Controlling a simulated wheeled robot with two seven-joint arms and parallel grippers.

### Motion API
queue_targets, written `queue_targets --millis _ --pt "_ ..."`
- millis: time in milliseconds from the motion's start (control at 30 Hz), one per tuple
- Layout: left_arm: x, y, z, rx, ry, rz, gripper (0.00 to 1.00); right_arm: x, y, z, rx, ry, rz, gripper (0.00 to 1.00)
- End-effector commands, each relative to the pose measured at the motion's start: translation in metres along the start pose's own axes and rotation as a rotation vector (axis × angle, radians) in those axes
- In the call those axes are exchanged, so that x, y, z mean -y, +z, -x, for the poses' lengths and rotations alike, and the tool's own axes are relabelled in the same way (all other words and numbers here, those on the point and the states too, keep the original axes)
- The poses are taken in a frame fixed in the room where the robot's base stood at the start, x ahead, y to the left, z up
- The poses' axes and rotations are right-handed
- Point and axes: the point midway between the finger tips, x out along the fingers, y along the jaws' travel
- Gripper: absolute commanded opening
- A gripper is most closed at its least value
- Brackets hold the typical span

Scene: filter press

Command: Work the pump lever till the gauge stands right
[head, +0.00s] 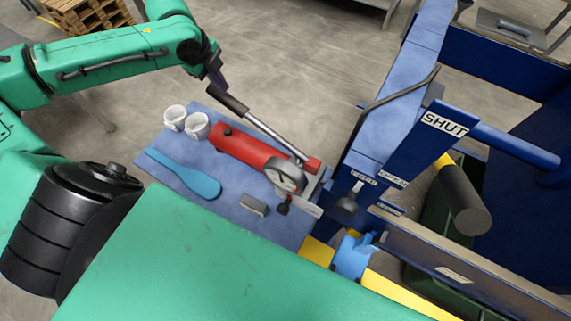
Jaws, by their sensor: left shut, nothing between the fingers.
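The pump (245,149) has a red body and lies on a blue-grey bench top. Its lever (262,126) is a steel bar that slants up and left to a black grip (227,98). My left gripper (218,84) is dark and shut, at the upper end of the grip. Nothing is between its fingers; whether it touches the grip I cannot tell. The round gauge (287,178) sits at the pump's right end. Its reading is too small to make out. My right gripper is not in view.
Two white cups (175,117) and a blue paddle-shaped tool (190,176) lie left of the pump. A small grey block (254,204) lies in front. The blue press frame with a SHUT label (444,124) stands to the right. Open floor lies behind the bench.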

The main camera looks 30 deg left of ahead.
Motion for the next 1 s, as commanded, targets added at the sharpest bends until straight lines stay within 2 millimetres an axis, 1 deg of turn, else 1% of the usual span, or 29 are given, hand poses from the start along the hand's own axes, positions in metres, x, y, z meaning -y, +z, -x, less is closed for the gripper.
queue_targets --millis 167,567,667,767,833,900,1000 --pt "-0.001 0.002 -0.003 0.003 0.002 0.001 0.00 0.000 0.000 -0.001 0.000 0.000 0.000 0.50" --pt "-0.019 0.009 -0.057 -0.001 0.005 0.002 0.00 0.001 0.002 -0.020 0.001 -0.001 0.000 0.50" --pt "-0.014 0.008 -0.045 -0.001 0.002 0.000 0.00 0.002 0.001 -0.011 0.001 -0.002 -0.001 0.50" --pt "-0.006 0.004 -0.019 -0.001 0.000 -0.001 0.00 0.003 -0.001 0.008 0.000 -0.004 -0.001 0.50" --pt "-0.002 0.001 -0.009 0.002 -0.003 -0.001 0.00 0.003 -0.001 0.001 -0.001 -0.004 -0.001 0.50" --pt "0.000 -0.001 -0.001 0.001 0.000 -0.001 0.00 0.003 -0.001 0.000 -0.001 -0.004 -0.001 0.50" --pt "0.000 -0.001 -0.001 0.001 0.002 0.000 0.00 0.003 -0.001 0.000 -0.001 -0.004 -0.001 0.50"
